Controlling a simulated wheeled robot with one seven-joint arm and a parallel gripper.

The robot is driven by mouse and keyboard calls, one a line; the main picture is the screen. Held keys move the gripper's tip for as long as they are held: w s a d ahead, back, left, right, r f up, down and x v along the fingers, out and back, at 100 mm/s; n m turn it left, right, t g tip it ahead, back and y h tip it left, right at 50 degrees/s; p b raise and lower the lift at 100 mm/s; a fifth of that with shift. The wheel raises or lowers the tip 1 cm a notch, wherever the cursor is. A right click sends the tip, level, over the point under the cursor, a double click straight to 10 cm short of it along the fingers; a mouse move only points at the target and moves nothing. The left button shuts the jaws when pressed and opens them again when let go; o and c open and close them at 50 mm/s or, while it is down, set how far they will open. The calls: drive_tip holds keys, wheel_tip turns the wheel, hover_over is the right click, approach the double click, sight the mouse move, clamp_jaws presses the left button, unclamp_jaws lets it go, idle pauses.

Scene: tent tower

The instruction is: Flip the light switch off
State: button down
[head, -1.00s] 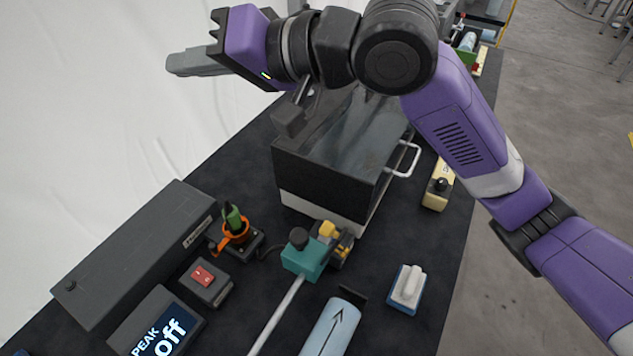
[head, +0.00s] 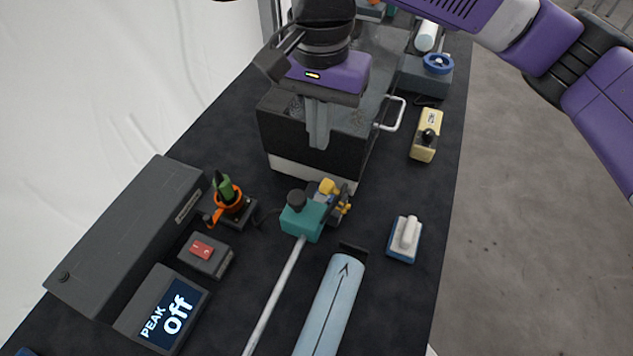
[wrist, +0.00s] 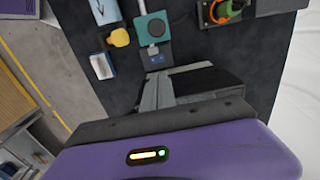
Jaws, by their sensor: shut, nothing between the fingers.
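A dark box with a red rocker switch (head: 202,250) sits on the dark table at the lower left of the head view. A white raised piece on a blue-edged base (head: 405,238) lies at the right and also shows in the wrist view (wrist: 101,66). I cannot tell for sure which is the light switch. My gripper (head: 318,145) is shut and empty. It points down in front of the large black box, behind the teal block and apart from both switch-like things. Its fingers also show in the wrist view (wrist: 168,90).
A display (head: 165,312) reads "PEAK Off". A teal block (head: 304,217) with a rod, a light blue cylinder (head: 330,305) and a green-and-orange piece (head: 226,197) stand nearby. The large black box (head: 285,130) has a handle. A yellow box (head: 424,140) sits at the right.

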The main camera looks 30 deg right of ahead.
idle(0.3)
wheel_tip(320, 180, down, 14)
drive_tip(key=shift+f, duration=0.1)
idle(0.5)
drive_tip(key=shift+a+f+p, duration=0.1)
drive_tip(key=shift+f+p, duration=0.05)
drive_tip(key=shift+p, duration=0.15)
drive_tip(key=shift+s, duration=0.1)
idle(0.3)
drive_tip(key=shift+s+d+r+p, duration=0.25)
drive_tip(key=shift+s+d+p, duration=0.25)
drive_tip(key=shift+p, duration=0.05)
